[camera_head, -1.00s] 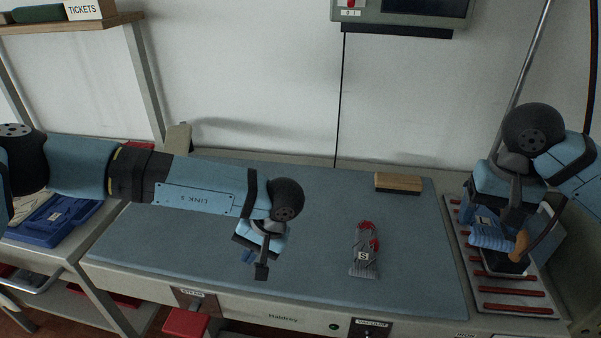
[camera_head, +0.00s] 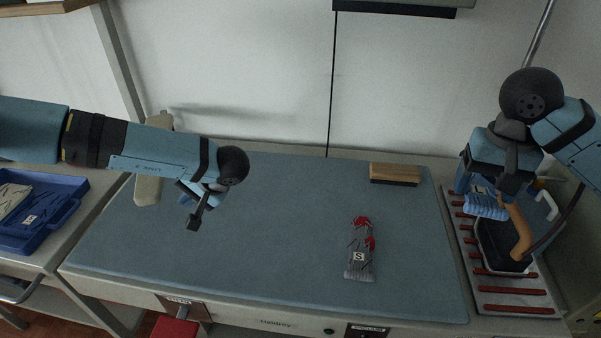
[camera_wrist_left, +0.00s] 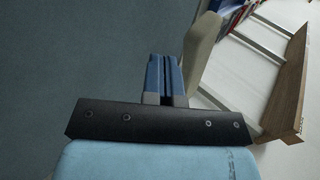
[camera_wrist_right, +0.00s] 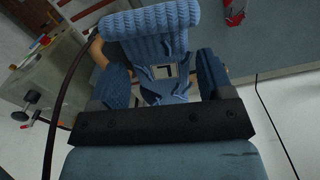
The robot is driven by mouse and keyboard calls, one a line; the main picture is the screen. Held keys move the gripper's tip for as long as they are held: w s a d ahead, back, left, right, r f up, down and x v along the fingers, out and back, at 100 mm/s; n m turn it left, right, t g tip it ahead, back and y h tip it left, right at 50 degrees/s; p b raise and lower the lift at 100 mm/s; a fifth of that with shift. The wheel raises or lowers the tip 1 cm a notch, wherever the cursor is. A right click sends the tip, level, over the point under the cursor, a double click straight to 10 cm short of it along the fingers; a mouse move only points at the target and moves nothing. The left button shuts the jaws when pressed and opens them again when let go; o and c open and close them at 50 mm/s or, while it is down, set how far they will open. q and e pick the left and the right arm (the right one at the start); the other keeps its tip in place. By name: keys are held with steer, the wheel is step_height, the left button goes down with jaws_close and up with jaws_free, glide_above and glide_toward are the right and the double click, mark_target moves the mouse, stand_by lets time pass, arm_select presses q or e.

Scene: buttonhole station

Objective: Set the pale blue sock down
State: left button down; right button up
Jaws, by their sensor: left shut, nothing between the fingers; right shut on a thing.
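The pale blue sock (camera_head: 487,206) is a ribbed knit piece with a small label. My right gripper (camera_head: 478,188) is shut on it, above the rest at the right; in the right wrist view the sock (camera_wrist_right: 150,24) is between the two fingers, its ribbed cuff uppermost in the picture. I cannot tell whether the sock touches anything below. My left gripper (camera_head: 187,198) is shut and empty over the left part of the blue-grey board (camera_head: 275,230); its closed fingers (camera_wrist_left: 163,80) show in the left wrist view.
A grey sock (camera_head: 359,265) with red parts and an S label lies on the board. A wooden brush (camera_head: 395,173) is behind it. A dark iron (camera_head: 497,247) with a tan handle stands on a red-barred rest (camera_head: 515,293). A blue tray (camera_head: 62,213) is at left. The board's middle is clear.

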arm_select(q)
steer(key=w+a+f, duration=0.1)
steer(key=a, duration=0.4)
steer(key=shift+a+f+p, duration=0.35)
steer(key=shift+p, duration=0.1)
arm_select(e)
steer(key=shift+r, duration=0.45)
arm_select(q)
steer(key=shift+w, duration=0.1)
